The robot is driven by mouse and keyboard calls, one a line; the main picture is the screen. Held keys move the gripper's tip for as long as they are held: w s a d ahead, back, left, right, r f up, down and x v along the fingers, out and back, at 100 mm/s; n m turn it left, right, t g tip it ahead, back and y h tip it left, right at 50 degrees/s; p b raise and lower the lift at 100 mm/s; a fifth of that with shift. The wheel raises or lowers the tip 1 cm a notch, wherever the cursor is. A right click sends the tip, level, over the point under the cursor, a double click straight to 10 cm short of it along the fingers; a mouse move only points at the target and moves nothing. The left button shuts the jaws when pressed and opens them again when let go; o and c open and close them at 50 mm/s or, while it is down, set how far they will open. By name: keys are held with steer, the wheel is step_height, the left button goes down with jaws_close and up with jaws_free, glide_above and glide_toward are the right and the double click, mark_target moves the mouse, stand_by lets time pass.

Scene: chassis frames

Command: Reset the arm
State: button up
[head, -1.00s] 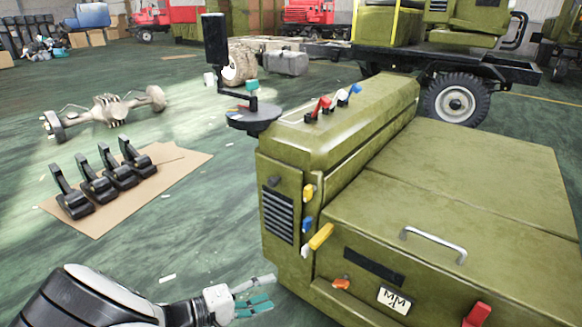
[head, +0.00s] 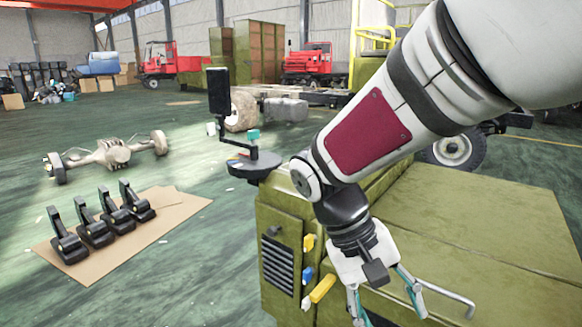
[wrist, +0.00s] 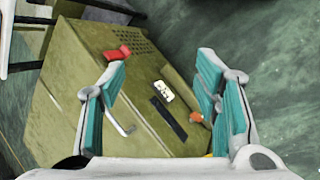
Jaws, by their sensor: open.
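My gripper (head: 385,305) hangs from my arm at the lower right of the head view, in front of the olive-green cabinet (head: 480,215). Its fingers point down and are spread apart with nothing between them. In the wrist view the teal-padded fingers (wrist: 165,100) are wide apart. Beyond them is the cabinet's front (wrist: 75,95), with a red latch (wrist: 118,53), a white label and a metal handle (wrist: 120,122). My arm crosses the right half of the head view and hides part of the cabinet top and its levers.
Yellow and blue levers (head: 308,272) stick out of the cabinet's left side. Several black pedals (head: 95,230) stand on cardboard at left. An axle (head: 110,152) lies behind them. The green floor between is clear.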

steer(key=s+d+r+m+t+y, duration=0.1)
steer(key=s+d+r+y, duration=0.15)
steer(key=s, duration=0.65)
steer(key=s+d+r+t+y, duration=0.2)
steer(key=s+y, duration=0.1)
steer(key=s, duration=0.7)
step_height(320, 180, up, 33)
steer(key=t+p, duration=0.4)
steer(key=p, duration=2.8)
steer(key=shift+r, duration=0.2)
steer(key=shift+d, duration=0.1)
